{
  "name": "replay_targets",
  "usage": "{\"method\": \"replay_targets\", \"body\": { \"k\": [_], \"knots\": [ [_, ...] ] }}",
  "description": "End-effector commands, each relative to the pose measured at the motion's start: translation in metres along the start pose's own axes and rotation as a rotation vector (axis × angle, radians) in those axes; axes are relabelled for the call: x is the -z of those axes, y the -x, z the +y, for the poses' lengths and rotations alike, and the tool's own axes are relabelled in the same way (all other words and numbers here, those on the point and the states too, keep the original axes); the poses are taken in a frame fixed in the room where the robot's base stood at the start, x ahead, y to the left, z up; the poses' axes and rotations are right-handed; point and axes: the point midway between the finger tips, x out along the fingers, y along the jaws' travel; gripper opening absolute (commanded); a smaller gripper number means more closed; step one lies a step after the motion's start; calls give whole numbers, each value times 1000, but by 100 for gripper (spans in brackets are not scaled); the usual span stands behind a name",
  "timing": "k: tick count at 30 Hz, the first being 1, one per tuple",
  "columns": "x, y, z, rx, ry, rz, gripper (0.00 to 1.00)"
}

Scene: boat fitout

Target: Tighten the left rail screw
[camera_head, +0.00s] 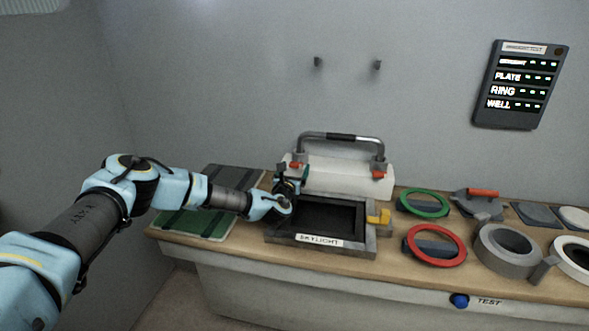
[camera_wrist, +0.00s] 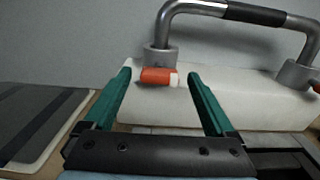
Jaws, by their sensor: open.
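The grab rail (camera_head: 335,136) is a shiny bent metal bar with a dark middle grip, standing on a white block (camera_head: 340,176). The left rail screw (camera_wrist: 155,76) has a short red-orange head with a pale end, at the foot of the rail's left post (camera_wrist: 160,58). A second red screw (camera_head: 378,174) is at the right post. My gripper (camera_head: 290,176) is at the left post. In the wrist view, its two green fingers (camera_wrist: 160,80) are open, one on each side of the left screw, with a gap on both sides.
The open skylight frame (camera_head: 278,237) with a yellow latch (camera_head: 378,217) lies below my gripper. Green panels (camera_head: 205,222) are to the left. A green ring (camera_head: 424,203), a red ring (camera_head: 436,246) and a grey ring (camera_head: 484,250) lie to the right. A lit status board (camera_head: 520,85) hangs on the wall.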

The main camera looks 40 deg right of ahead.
Motion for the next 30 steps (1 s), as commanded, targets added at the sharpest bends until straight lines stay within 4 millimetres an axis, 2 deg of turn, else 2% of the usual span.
{"method": "replay_targets", "body": {
  "k": [2, 23, 30],
  "knots": [
    [0, 0, 0, 0, 0, 0, 84],
    [0, 0, 0, 0, 0, 0, 6],
    [0, 0, 0, 0, -18, -1, 4]
  ]
}}
